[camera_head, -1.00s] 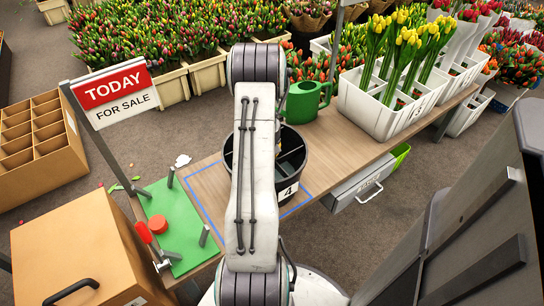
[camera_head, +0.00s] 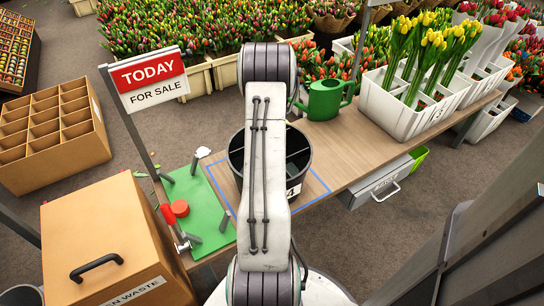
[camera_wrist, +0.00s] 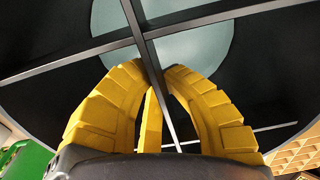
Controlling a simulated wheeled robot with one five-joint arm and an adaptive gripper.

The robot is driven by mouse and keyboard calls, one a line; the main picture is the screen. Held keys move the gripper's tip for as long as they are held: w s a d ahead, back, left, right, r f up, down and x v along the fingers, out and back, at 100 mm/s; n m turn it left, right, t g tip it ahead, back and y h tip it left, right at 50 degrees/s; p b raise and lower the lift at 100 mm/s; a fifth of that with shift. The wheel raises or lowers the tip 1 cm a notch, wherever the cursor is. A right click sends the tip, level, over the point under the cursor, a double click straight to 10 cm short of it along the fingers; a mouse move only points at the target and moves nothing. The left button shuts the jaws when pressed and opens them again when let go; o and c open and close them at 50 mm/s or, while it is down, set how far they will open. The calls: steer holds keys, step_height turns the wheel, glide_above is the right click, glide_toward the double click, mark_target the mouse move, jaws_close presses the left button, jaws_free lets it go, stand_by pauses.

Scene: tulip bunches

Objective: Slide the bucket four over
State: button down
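Bucket four (camera_head: 302,170) is a round black bucket with a white 4 label on its front, upright on the wooden table within a blue outline (camera_head: 318,178). My arm hides its middle in the head view. In the wrist view, grey bars (camera_wrist: 60,60) cross the bucket's dark inside and split it into compartments. My gripper (camera_wrist: 158,70) has yellow fingers closed together at one bar, with a tip on either side of it. The gripper is hidden behind my arm in the head view.
Left of the outline lies a green board (camera_head: 206,215) with pegs, a red knob (camera_head: 180,208) and a red-handled clamp. A green watering can (camera_head: 325,100) stands behind right, then a white tulip crate (camera_head: 395,115). A sign (camera_head: 150,82) stands left. Bare table lies right of the bucket.

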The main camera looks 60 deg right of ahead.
steer(key=shift+r, duration=0.1)
steer(key=c, duration=1.3)
jaws_free()
steer(key=shift+c, duration=0.2)
step_height(320, 180, up, 12)
